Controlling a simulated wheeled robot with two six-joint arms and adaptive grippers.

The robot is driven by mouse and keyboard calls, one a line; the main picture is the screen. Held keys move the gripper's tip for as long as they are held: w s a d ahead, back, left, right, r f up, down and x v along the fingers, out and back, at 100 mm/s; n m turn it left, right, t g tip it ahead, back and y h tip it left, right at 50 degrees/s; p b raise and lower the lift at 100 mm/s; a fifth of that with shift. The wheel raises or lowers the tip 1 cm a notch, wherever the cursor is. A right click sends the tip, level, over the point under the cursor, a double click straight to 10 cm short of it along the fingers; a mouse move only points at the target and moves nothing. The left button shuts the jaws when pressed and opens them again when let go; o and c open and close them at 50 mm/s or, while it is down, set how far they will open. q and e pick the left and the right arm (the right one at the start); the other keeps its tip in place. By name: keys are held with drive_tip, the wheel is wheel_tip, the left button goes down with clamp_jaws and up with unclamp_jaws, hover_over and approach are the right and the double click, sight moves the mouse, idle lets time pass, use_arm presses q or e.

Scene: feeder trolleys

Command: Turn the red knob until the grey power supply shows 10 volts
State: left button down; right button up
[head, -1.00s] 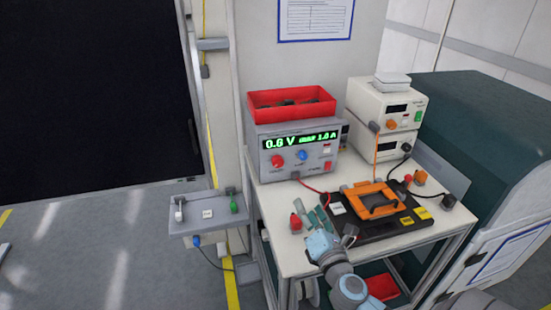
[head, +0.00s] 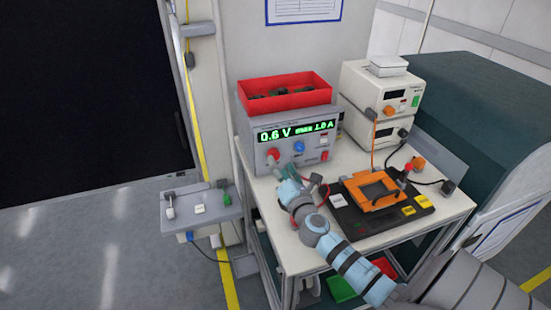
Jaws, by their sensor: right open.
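The grey power supply (head: 247,133) stands at the back left of the trolley top. Its green display (head: 296,131) reads 0.6 V and what looks like max 1.0 A. The red knob (head: 273,155) is at the lower left of its front, with a blue knob (head: 299,147) to the right of it. My right gripper (head: 283,168) is open, just below and in front of the red knob. I cannot tell whether its fingers touch the knob. My left gripper is not in view.
A red bin (head: 262,99) with dark parts sits on the supply. Cream instruments (head: 362,97) are stacked at the right. An orange fixture (head: 364,203) on a black board (head: 358,230) fills the trolley's right front. A grey shelf (head: 212,219) is at the left.

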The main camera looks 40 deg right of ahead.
sight(275, 157)
drive_tip(key=shift+x, duration=2.15)
drive_tip(key=c, duration=1.1)
drive_tip(key=shift+c, duration=0.2)
drive_tip(key=shift+m+b, duration=0.3)
